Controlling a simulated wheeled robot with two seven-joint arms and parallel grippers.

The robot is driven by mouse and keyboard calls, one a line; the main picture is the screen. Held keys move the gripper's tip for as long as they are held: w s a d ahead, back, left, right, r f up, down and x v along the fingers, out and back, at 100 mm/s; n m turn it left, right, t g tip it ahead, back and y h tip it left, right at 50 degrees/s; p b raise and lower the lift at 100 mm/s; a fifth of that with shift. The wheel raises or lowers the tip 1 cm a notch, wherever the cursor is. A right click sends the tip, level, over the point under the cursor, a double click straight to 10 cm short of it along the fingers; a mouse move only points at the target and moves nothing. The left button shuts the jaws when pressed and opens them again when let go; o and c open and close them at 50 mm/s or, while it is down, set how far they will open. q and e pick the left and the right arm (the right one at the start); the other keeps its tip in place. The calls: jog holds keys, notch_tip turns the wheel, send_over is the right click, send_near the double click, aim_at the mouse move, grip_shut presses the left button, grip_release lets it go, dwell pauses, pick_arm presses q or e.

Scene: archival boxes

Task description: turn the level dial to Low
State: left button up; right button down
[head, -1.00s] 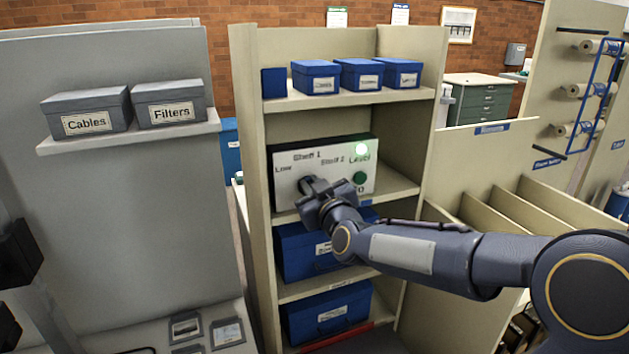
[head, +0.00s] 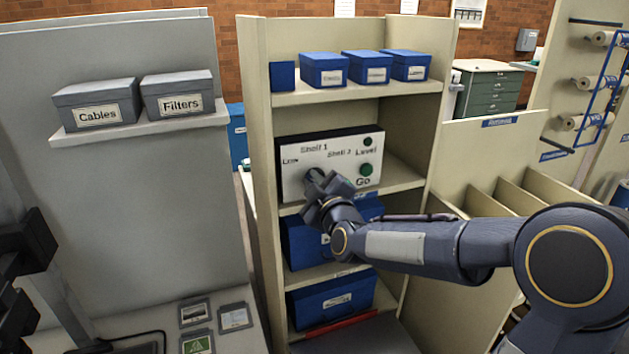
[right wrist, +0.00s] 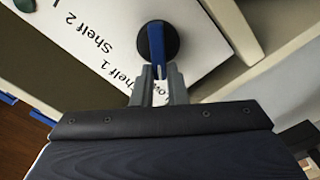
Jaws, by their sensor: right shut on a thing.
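The white control panel (head: 292,185) stands on a middle shelf, with labels Low, Shelf 1, Shelf 2, Level and Go. The level dial (right wrist: 170,40) is a round black knob with a blue bar across it, in the right wrist view. My right gripper (right wrist: 161,76) is shut on the near end of the blue bar; it also shows in front of the panel's lower left in the head view (head: 316,177). The Low label is partly hidden by the fingers. Dark parts at the head view's left edge appear to be my left gripper (head: 25,245); its jaw state is unclear.
A green Go button (head: 366,170) and a dark green lamp (head: 367,141) are at the panel's right. Blue boxes (head: 330,300) fill shelves above and below. Grey boxes (head: 95,103) sit on the left ledge. A divided beige bin (head: 470,160) stands to the right.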

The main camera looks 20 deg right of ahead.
dwell(0.3)
jog(key=c, duration=1.4)
grip_release()
jog(key=shift+c, duration=0.2)
jog(key=s, duration=0.7)
jog(key=shift+s+a+b, duration=0.3)
jog(key=shift+s+b, duration=0.1)
